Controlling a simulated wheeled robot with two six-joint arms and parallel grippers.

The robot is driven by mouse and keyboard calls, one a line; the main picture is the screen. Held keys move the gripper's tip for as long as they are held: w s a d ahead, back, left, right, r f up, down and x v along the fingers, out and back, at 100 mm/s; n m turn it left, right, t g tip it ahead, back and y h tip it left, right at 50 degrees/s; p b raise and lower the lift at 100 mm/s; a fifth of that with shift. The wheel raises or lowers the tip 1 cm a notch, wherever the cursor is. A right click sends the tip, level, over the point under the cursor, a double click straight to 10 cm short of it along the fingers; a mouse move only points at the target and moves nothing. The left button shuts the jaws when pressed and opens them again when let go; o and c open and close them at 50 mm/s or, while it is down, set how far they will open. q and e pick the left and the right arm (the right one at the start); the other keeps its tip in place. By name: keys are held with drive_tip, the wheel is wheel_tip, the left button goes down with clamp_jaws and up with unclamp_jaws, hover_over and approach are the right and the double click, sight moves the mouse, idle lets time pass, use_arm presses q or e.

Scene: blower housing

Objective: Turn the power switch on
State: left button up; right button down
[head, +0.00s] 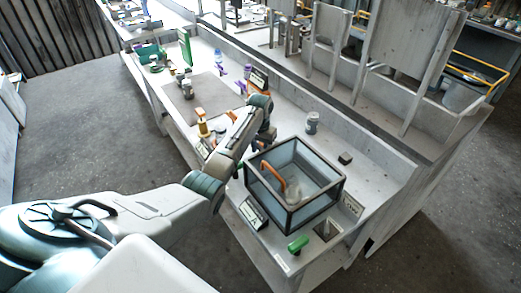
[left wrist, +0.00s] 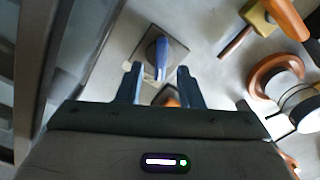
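In the left wrist view a blue lever (left wrist: 161,58) stands up from a square grey plate on the bench. It looks like a switch, but I cannot read a label on it. My left gripper (left wrist: 160,84) is open, with its two fingertips apart. The lever shows between and just beyond the fingertips, and I see no clear contact. In the head view my left gripper (head: 265,136) is low over the bench, behind the glass-sided box, its fingertips hard to make out. The lever is hidden there by my arm. My right gripper is not in view.
The dark-framed glass box (head: 294,186) stands close to my left gripper, with an orange curved part inside. A green-handled item (head: 298,243) lies at the bench's near end. In the wrist view an orange ring-shaped part (left wrist: 275,78) lies at the right.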

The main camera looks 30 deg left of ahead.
use_arm(q)
drive_tip(key=shift+f, duration=0.55)
drive_tip(key=shift+s+f, duration=0.1)
drive_tip(key=shift+f, duration=0.2)
drive_tip(key=shift+c, duration=0.4)
clamp_jaws()
